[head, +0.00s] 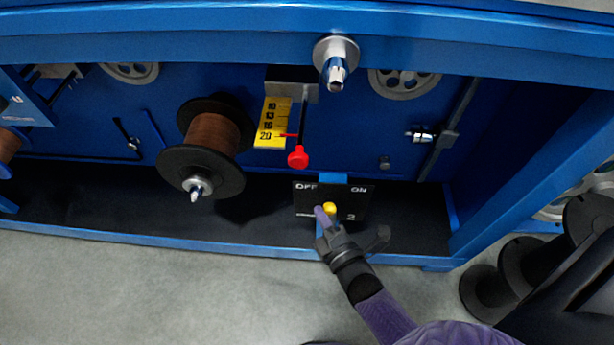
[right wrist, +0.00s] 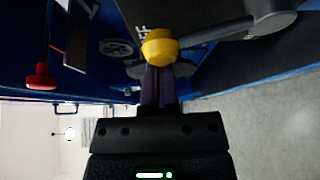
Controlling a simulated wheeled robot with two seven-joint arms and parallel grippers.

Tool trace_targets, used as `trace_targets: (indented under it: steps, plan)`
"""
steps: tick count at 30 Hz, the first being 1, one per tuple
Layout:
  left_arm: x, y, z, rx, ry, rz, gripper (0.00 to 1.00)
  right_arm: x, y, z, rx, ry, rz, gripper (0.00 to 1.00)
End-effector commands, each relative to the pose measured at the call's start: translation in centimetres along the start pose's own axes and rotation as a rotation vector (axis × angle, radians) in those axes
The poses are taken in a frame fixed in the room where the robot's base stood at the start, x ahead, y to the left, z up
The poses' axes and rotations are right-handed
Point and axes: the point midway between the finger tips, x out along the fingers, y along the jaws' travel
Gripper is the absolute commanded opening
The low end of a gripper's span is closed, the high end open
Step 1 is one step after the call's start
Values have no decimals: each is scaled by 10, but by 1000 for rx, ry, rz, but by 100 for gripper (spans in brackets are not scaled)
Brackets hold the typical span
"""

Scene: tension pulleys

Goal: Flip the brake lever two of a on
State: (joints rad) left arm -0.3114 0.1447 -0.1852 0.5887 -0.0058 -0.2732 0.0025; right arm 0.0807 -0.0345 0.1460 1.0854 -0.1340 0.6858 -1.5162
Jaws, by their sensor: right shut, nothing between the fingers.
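The brake lever two plate (head: 360,205) is black, with OFF at its left, ON at its right and a 2 below. The lever's yellow knob (head: 330,208) shows between the two words, nearer OFF. In the right wrist view the knob (right wrist: 160,46) is large, with the grey lever arm (right wrist: 235,30) running to the right. My right gripper (head: 321,214) is shut, its purple fingertips beside the knob on the OFF side. In the right wrist view my fingertips (right wrist: 156,72) are right at the knob; whether they touch it I cannot tell. My left gripper is not in view.
A red knob (head: 298,157) hangs on a rod beside a yellow scale (head: 272,122), above and left of the plate. A copper wire spool (head: 211,142) stands further left. The blue frame's lower edge (head: 200,245) runs in front. Black spools (head: 525,262) stand at right.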

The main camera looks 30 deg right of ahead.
Motion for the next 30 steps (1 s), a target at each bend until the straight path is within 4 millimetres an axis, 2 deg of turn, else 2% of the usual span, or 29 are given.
trace_targets:
  steps: [15, 30]
  plan:
    - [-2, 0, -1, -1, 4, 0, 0, -19, -3, 32, -1, 0, -1, 0]
    - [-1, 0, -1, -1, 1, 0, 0, -26, -7, 43, -1, 0, -1, 0]
